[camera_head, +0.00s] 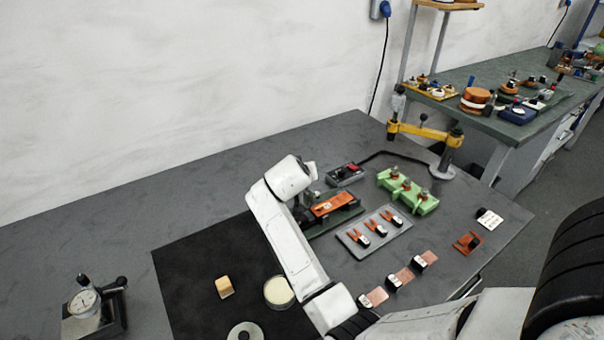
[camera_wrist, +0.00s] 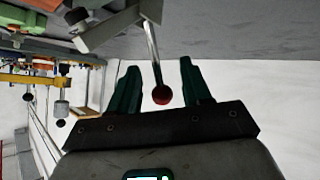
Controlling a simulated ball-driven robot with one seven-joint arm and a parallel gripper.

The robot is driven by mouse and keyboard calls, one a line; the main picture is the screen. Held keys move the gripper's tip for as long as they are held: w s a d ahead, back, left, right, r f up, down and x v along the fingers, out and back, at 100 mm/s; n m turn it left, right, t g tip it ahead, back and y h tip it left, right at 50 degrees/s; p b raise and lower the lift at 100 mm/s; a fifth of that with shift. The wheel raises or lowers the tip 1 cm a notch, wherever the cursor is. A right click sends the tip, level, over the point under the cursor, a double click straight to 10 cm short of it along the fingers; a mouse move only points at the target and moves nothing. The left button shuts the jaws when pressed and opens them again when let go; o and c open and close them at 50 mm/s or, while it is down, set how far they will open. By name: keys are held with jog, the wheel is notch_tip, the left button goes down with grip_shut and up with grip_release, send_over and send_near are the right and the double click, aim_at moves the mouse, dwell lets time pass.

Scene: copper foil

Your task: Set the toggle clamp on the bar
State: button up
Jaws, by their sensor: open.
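My gripper (camera_wrist: 159,66) is open in the wrist view, with a dark green finger on each side. A thin metal lever (camera_wrist: 152,48) with a red ball knob (camera_wrist: 161,94) stands between the fingers, with a gap on both sides. It runs from a grey metal bracket (camera_wrist: 108,28), which looks like part of the toggle clamp. In the head view, an orange-copper piece (camera_head: 334,204), perhaps the bar, lies on a dark green fixture (camera_head: 338,221) beside my wrist. My arm hides the fixture's left part, and my fingers cannot be made out there.
A grey tray (camera_head: 358,250) with orange-handled tools and a light green block (camera_head: 408,192) lie right of the fixture. A black box with a red switch (camera_head: 346,174) stands behind it. A round cream dish (camera_head: 279,291) is close to my arm. The table's left rear is clear.

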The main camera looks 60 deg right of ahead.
jog(key=v, duration=1)
jog(key=shift+a+r+b, duration=0.25)
jog(key=shift+r+b, duration=0.05)
jog(key=shift+b, duration=0.15)
jog(key=shift+d, duration=0.1)
jog(key=shift+c, duration=0.2)
jog(key=w+d+r+g+y, duration=0.2)
jog(key=w+d+g+y, duration=0.1)
jog(key=d+g+y, duration=0.15)
jog(key=shift+m+t+y, duration=0.25)
jog(key=shift+m+t, duration=0.15)
jog(key=shift+t, duration=0.05)
jog(key=p+x, duration=0.1)
jog(key=x, duration=1)
jog(key=shift+a, duration=0.2)
jog(key=shift+c, duration=0.4)
grip_shut()
